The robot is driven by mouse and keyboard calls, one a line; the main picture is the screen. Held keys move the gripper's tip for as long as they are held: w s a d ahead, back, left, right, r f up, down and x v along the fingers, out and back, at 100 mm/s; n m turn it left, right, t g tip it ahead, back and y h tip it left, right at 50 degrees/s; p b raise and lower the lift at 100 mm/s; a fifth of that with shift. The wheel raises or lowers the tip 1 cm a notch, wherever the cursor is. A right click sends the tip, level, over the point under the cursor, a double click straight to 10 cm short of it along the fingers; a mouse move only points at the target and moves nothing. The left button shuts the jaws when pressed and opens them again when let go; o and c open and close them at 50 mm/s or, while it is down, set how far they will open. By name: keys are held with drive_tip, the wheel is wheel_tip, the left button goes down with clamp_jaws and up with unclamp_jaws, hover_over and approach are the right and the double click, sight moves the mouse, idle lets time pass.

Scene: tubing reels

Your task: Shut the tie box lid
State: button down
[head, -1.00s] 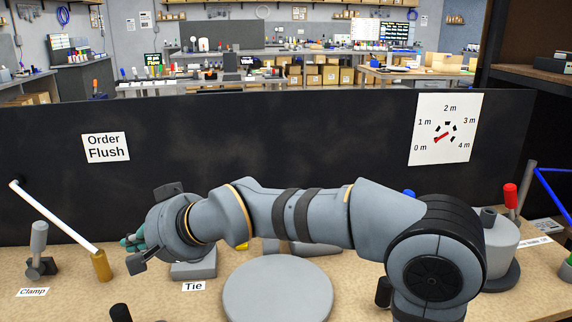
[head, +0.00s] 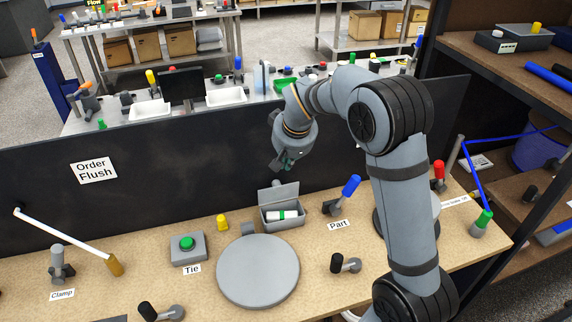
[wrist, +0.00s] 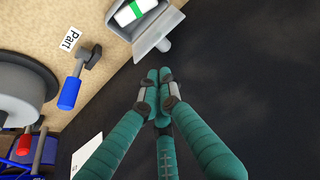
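A small grey box (head: 282,226) stands on the bench with its lid (head: 279,194) raised at the back. A white piece with a green band (head: 281,215) lies inside. The open lid also shows at the top of the wrist view (wrist: 158,33). My gripper (head: 286,164) is above and behind the box, close to the black panel, apart from the lid. In the wrist view its teal fingers come together at the tips (wrist: 158,78), with nothing visible between them. The "Tie" label (head: 192,269) sits below a green button (head: 187,243) left of the box.
A blue-handled lever (head: 350,187) stands right of the box by the "Part" label. A round grey disc (head: 257,271) lies in front, and a small yellow piece (head: 222,222) to the left. The black panel (head: 150,175) runs behind the bench. A white bar (head: 60,233) slants at far left.

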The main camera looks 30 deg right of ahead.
sight(277, 190)
drive_tip(key=p+x, duration=0.2)
drive_tip(key=x, duration=0.7)
drive_tip(key=shift+w+f, duration=0.15)
drive_tip(key=shift+f, duration=0.15)
drive_tip(key=shift+a, duration=0.1)
